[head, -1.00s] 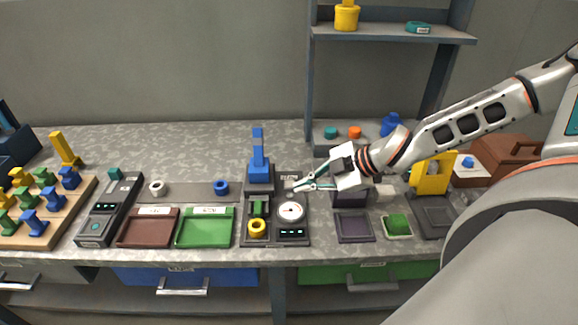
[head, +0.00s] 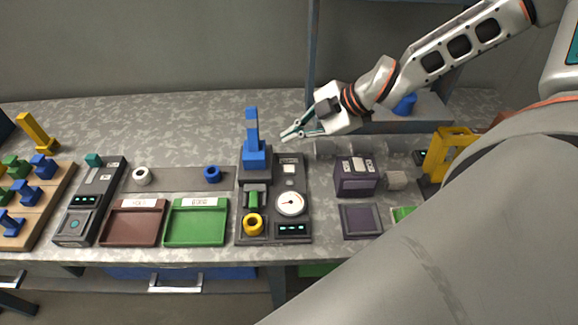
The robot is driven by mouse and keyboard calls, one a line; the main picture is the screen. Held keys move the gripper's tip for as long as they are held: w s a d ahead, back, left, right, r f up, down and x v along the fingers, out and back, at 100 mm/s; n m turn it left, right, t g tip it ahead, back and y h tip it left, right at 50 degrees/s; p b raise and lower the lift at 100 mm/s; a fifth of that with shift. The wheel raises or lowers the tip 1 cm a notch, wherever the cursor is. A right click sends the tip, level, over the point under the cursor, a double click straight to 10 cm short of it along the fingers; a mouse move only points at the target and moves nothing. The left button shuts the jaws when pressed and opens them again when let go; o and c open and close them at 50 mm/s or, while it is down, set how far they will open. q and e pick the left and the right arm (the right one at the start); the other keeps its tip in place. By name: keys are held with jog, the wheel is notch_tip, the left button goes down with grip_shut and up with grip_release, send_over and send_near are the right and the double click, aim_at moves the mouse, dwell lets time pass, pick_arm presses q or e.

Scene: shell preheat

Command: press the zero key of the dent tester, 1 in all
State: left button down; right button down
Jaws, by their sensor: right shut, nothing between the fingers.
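The dent tester (head: 241,211) stands on the counter. It has a blue lever-like post (head: 252,150), a yellow ring (head: 253,224), a round white dial (head: 290,203) and a dark display (head: 292,230) with green characters too small to read. A pale square key (head: 289,168) sits on its panel above the dial; its label is not readable. My right gripper (head: 284,137) is shut and empty. In the picture its tips are just above the key, apart from it, near the blue post's right side. My left gripper is not in view.
A dark purple box (head: 354,179) and a dark pad (head: 361,221) stand right of the tester. Green (head: 197,223) and brown (head: 133,225) trays lie to its left. A yellow stand (head: 448,155) is partly hidden behind my arm. Counter behind the tester is clear.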

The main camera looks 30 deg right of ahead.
aim_at(292, 169)
jog(key=shift+f, duration=0.1)
notch_tip(292, 169, down, 8)
jog(key=b, duration=0.5)
jog(key=shift+f, duration=0.1)
jog(key=shift+f+b, duration=0.25)
jog(key=shift+b, duration=0.05)
dwell(0.5)
dwell(0.5)
